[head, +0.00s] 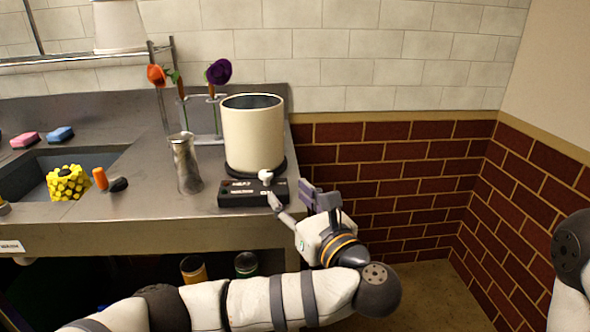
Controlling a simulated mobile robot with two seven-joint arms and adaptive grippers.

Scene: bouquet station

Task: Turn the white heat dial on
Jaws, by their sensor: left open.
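The white heat dial (266,176) sits on top of a black control box (236,196) with white lettering, at the front right of the counter. A cream pot (252,136) stands right behind the box. My left gripper (292,198) is open and empty, at the right front of the box. One finger reaches close to the box's front right corner, below the dial; I cannot tell whether it touches. The other finger is over the floor, right of the counter edge. Part of my right arm shows at the right edge; its gripper is out of view.
A metal vase (185,163) stands left of the box. Behind it, an orange flower (156,75) and a purple flower (219,72) stand in a rack. The sink holds a yellow bundle (68,183). Pink (24,140) and blue (60,134) sponges lie behind. Right of the counter is open floor.

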